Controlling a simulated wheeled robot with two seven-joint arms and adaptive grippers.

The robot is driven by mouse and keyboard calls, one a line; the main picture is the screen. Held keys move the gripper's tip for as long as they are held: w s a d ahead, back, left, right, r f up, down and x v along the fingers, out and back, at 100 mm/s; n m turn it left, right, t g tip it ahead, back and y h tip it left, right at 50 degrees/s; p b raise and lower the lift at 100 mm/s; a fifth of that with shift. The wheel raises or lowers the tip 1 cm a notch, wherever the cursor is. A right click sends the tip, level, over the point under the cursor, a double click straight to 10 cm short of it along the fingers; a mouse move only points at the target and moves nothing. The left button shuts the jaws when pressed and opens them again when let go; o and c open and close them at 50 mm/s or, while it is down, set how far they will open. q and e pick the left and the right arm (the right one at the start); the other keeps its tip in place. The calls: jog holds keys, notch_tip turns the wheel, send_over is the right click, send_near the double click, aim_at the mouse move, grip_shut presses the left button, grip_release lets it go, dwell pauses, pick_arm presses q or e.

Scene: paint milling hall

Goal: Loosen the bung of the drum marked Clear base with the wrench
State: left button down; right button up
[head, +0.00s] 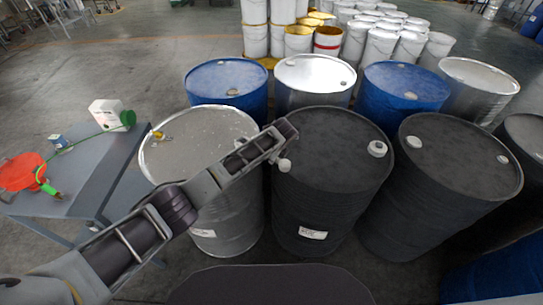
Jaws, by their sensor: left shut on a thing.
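Several drums stand in two rows. White labels show on the front left grey drum (215,190) and the front middle black drum (330,195), but the print is too small to read, so I cannot tell which is Clear base. My left arm reaches over the grey drum, and my left gripper (279,149) is above the left edge of the black drum's top. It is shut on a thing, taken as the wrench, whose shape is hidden. A pale bung (284,164) shows just below the gripper; contact cannot be told. Another bung (377,148) sits at the right. My right gripper is out of view.
Blue drums (228,80) and silver drums stand close behind. White pails are stacked farther back. Open floor lies at the upper left.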

pick_arm(q)
jog(key=shift+r, duration=2.5)
